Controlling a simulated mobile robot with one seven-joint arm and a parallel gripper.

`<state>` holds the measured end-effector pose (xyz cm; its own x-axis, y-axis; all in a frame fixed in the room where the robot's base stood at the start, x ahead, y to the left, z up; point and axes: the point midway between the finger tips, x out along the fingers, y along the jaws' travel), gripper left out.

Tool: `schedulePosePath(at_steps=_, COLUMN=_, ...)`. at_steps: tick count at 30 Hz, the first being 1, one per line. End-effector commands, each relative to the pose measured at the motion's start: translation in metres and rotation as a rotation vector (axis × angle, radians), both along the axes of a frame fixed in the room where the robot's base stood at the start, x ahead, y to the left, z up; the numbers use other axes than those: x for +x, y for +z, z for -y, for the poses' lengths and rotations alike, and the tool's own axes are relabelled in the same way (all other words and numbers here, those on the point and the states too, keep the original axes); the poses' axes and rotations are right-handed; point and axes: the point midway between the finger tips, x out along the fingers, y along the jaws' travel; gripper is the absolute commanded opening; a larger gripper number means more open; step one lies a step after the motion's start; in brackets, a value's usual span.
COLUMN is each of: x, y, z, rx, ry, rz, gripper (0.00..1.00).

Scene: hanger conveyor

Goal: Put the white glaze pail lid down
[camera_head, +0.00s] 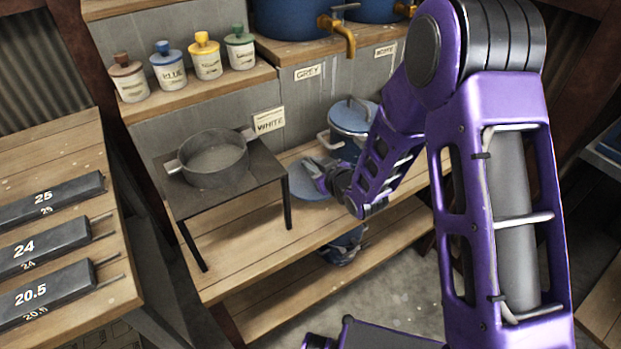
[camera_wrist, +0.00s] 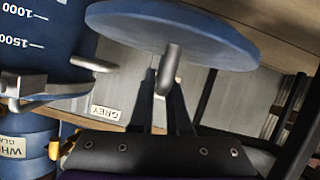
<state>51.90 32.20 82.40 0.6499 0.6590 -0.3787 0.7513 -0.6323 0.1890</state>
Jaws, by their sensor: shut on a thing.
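My gripper (camera_head: 322,178) is shut on the grey handle of a blue round lid (camera_head: 306,182), over the wooden bench. The lid also shows large in the wrist view (camera_wrist: 205,32), with its handle between my fingers (camera_wrist: 165,90). My gripper hides part of the lid in the head view. I cannot tell whether the lid touches the bench. No label shows on the held lid.
A grey pot (camera_head: 213,165) stands on a small dark table (camera_head: 185,205) left of my gripper. Blue barrels with brass taps (camera_head: 337,33) stand on the shelf above, beside small jars (camera_head: 205,55). Another blue pail (camera_head: 342,246) sits on the lower shelf. Bench boards (camera_head: 335,215) in front are clear.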

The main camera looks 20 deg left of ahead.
Motion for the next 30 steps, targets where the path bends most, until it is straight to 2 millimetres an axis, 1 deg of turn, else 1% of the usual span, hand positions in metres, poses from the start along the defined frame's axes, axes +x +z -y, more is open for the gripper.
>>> schedulePosePath(at_steps=1, x=0.0, y=-0.005, z=-0.001, rx=0.001, ry=0.002, rz=0.002, gripper=0.0)
schedulePosePath(at_steps=5, x=0.0, y=-0.011, z=-0.001, rx=0.002, ry=0.002, rz=0.002, gripper=0.0)
schedulePosePath(at_steps=7, x=0.0, y=-0.018, z=-0.001, rx=0.002, ry=0.002, rz=0.002, gripper=0.0)
schedulePosePath(at_steps=12, x=0.0, y=-0.045, z=0.0, rx=0.0, ry=0.001, rz=0.0, gripper=0.0)
schedulePosePath(at_steps=15, x=0.0, y=-0.048, z=-0.005, rx=0.002, ry=0.002, rz=0.003, gripper=0.0)
schedulePosePath(at_steps=21, x=0.0, y=-0.047, z=-0.004, rx=0.002, ry=0.001, rz=0.003, gripper=0.0)
schedulePosePath(at_steps=24, x=0.0, y=-0.05, z=-0.004, rx=0.002, ry=0.001, rz=0.002, gripper=0.0)
schedulePosePath(at_steps=25, x=0.0, y=-0.05, z=-0.004, rx=0.002, ry=0.001, rz=0.002, gripper=0.18)
schedulePosePath(at_steps=29, x=0.0, y=-0.05, z=-0.004, rx=0.002, ry=0.001, rz=0.003, gripper=0.41)
schedulePosePath(at_steps=30, x=0.0, y=-0.05, z=-0.004, rx=0.002, ry=0.001, rz=0.003, gripper=0.44)
